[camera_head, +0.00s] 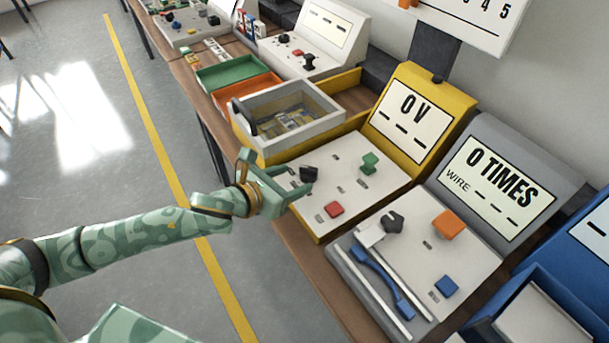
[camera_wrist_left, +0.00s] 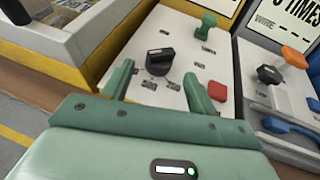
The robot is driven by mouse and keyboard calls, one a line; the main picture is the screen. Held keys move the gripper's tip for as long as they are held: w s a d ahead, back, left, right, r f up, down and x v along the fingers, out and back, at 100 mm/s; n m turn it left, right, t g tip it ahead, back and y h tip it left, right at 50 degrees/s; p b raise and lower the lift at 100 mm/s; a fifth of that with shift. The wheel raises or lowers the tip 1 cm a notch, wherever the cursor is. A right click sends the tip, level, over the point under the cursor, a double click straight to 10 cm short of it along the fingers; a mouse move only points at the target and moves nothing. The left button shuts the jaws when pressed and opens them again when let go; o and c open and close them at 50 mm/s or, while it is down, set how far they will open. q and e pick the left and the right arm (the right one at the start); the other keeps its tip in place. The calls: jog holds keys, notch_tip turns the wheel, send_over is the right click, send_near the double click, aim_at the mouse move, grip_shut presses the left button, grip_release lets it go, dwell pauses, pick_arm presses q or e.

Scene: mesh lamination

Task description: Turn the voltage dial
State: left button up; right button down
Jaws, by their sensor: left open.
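The yellow machine (camera_head: 425,86) has a white sloped panel, and its display reads "0 V". A black dial (camera_head: 309,173) sits on the near left part of that panel; it also shows in the left wrist view (camera_wrist_left: 159,61). A green knob (camera_head: 369,162) and a red button (camera_head: 334,209) are on the same panel. My left gripper (camera_head: 292,184) is open at the panel's left edge. In the left wrist view its two green fingers (camera_wrist_left: 158,86) stand on either side of the dial, which lies just beyond the tips, apparently untouched. My right gripper is not in view.
A grey machine (camera_head: 480,130) reading "0 TIMES" stands to the right, with a black knob, orange and blue buttons and a blue handle (camera_head: 382,281). A grey-framed bin (camera_head: 262,150) stands to the left. The floor left of the bench is clear.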

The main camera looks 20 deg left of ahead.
aim_at(309, 174)
pick_arm(q)
jog(key=b+x, duration=0.1)
jog(key=x, duration=0.3)
jog(key=shift+w+d+f, duration=0.15)
jog(key=shift+w+f, duration=0.05)
jog(key=shift+w, duration=0.15)
